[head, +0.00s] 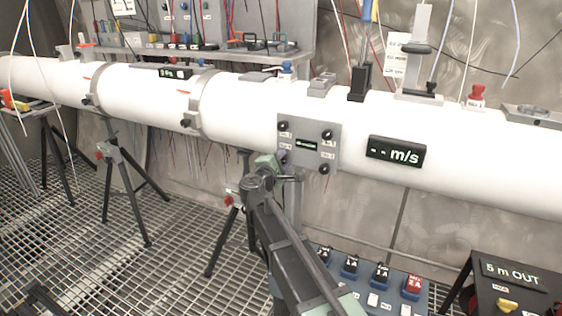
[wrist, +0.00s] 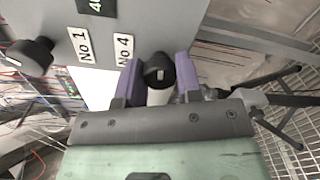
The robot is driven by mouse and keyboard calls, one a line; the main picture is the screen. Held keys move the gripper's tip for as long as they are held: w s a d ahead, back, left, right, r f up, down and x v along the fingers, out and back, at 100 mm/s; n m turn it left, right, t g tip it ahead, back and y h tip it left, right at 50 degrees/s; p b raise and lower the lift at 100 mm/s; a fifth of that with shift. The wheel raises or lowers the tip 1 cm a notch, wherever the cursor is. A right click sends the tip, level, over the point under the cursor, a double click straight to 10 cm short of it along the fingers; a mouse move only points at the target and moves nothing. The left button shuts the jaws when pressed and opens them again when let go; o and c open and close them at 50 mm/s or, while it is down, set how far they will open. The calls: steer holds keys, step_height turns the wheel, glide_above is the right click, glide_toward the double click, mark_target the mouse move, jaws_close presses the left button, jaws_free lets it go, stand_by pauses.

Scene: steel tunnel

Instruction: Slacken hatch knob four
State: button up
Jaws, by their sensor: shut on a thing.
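The hatch plate (head: 308,140) is a grey square on the side of the white tube, with black knobs at its corners. Hatch knob four (wrist: 159,70) is black with a pale mark, and the label "No 4" (wrist: 124,49) is beside it. My gripper (wrist: 159,80) has two purple fingers, one on each side of this knob, and is shut on it. In the head view my gripper (head: 282,158) is at the plate's lower left corner and hides the knob there. Another black knob (wrist: 30,57) is at the left, by the label "No 1" (wrist: 83,45).
The white tube (head: 240,105) runs across the scene, with a black m/s display (head: 396,152) right of the plate. Tripods (head: 122,180) stand on the grated floor. A blue switch box (head: 370,285) and a black "5 m OUT" box (head: 510,285) are at lower right.

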steer(key=n, duration=0.5)
steer(key=shift+n, duration=2.5)
steer(key=o, duration=0.9)
steer(key=shift+o, duration=0.2)
steer(key=v, duration=1)
steer(key=shift+s+a, duration=0.15)
steer(key=shift+s, duration=0.25)
